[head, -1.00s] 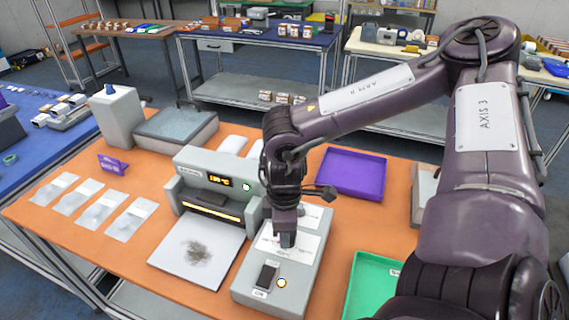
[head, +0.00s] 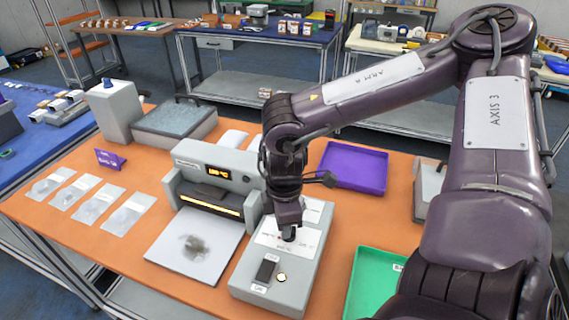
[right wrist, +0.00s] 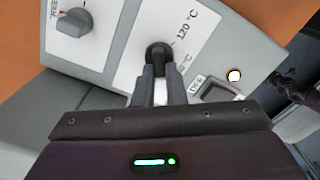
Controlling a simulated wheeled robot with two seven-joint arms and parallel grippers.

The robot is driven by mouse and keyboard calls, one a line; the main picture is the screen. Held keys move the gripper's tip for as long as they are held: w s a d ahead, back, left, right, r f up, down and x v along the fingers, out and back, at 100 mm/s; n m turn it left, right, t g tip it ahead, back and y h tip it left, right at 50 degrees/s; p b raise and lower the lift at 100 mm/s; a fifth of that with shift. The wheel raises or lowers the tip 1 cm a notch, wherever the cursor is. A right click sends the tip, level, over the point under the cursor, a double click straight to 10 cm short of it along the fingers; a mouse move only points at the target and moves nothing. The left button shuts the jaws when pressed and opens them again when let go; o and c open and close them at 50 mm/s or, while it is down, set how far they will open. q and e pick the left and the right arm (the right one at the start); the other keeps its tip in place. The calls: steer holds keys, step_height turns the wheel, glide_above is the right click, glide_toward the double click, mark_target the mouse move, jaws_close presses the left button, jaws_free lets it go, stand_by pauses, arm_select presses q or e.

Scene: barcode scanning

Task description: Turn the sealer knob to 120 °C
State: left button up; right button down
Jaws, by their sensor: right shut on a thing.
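The control box (head: 272,287) stands at the front of the orange table, next to the grey sealer (head: 215,178), whose amber display (head: 219,172) is lit but too small to read surely. My right gripper (head: 289,234) points down over the box's white panel. In the right wrist view its two fingers (right wrist: 158,82) are shut on the black knob (right wrist: 158,50). A tick and the label 120 °C (right wrist: 185,27) lie just right of the knob; another °C label is partly hidden lower down. The fingers hide part of the knob. My left gripper is not in view.
A second, grey knob (right wrist: 73,20) sits on the same box, with a black rocker switch (head: 265,270) and a lit round lamp (head: 282,277). A purple tray (head: 352,167) and a green tray (head: 374,281) lie to the right. Clear pouches (head: 126,213) lie at left.

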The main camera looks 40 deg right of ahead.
steer(key=n+b, duration=0.2)
steer(key=n, duration=0.1)
steer(key=shift+f+b, duration=0.2)
steer(key=shift+b, duration=0.1)
steer(key=n+b, duration=0.2)
steer(key=shift+s+n, duration=0.15)
steer(key=shift+n, duration=0.15)
steer(key=n+b, duration=0.1)
steer(key=n, duration=0.1)
steer(key=shift+s+n, duration=0.15)
steer(key=shift+n, duration=0.25)
steer(key=n+b, duration=0.1)
steer(key=n, duration=0.2)
steer(key=shift+s+r+n+b, duration=0.1)
steer(key=shift+s+n+b, duration=0.05)
steer(key=shift+n+b, duration=0.55)
steer(key=shift+n, duration=0.9)
steer(key=n, duration=0.3)
steer(key=shift+s+d+r+n, duration=0.1)
steer(key=shift+s+d+n, duration=0.05)
steer(key=shift+n, duration=0.15)
steer(key=n, duration=0.3)
steer(key=shift+d+n+b, duration=0.1)
steer(key=shift+n+b, duration=0.2)
steer(key=shift+s+d+n, duration=0.1)
steer(key=shift+d+n, duration=0.05)
steer(key=shift+n, duration=1.75)
